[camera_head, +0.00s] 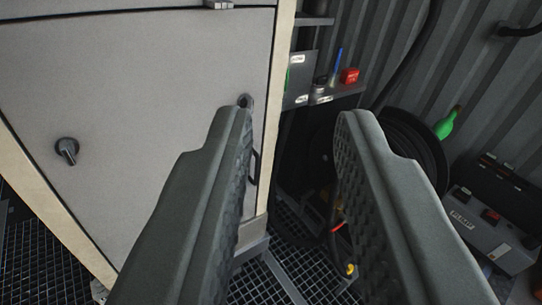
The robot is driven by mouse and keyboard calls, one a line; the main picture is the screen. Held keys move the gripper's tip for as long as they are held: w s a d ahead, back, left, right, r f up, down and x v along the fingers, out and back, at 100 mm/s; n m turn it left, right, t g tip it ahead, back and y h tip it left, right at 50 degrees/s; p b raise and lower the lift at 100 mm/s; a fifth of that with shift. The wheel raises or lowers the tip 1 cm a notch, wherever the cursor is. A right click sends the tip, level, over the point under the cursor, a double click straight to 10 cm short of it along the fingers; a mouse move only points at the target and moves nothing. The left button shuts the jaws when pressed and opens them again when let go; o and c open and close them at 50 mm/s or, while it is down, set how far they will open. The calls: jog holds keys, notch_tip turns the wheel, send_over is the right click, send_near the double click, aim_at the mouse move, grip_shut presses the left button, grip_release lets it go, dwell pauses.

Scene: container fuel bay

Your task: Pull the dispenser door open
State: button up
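The dispenser door (150,110) is a large pale grey panel at the left, set in a cream frame, and looks closed. A black knob (67,150) sits on its left part. A dark latch or fitting (245,101) shows near its right edge. Below that, a thin black handle (256,167) is partly hidden behind my left finger. My gripper (292,118) is open and empty. Its left finger overlaps the door's right edge in the picture; its right finger is over the area right of the cabinet. I cannot tell how far the fingers are from the door.
A shelf (335,94) with a red item (349,76) stands right of the cabinet. A coiled black hose (415,140) with a green nozzle (446,124) hangs by the corrugated wall (470,60). A grey control box (490,225) is at lower right. The floor is metal grating (285,268).

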aim_at(256, 181)
jog(key=w+d+f+n+y, duration=0.2)
jog(key=w+d+f+n, duration=0.15)
jog(key=w+f, duration=1.4)
jog(key=w+d+f+g+y, duration=0.1)
jog(key=w+f+y, duration=0.25)
jog(key=f, duration=0.75)
jog(key=w+d+f+y, duration=0.2)
jog(key=w+f+y, duration=0.15)
jog(key=f, duration=0.85)
jog(key=shift+n+h, duration=0.35)
jog(key=shift+h, duration=0.05)
jog(key=x, duration=1.8)
jog(key=shift+f, duration=0.15)
grip_shut()
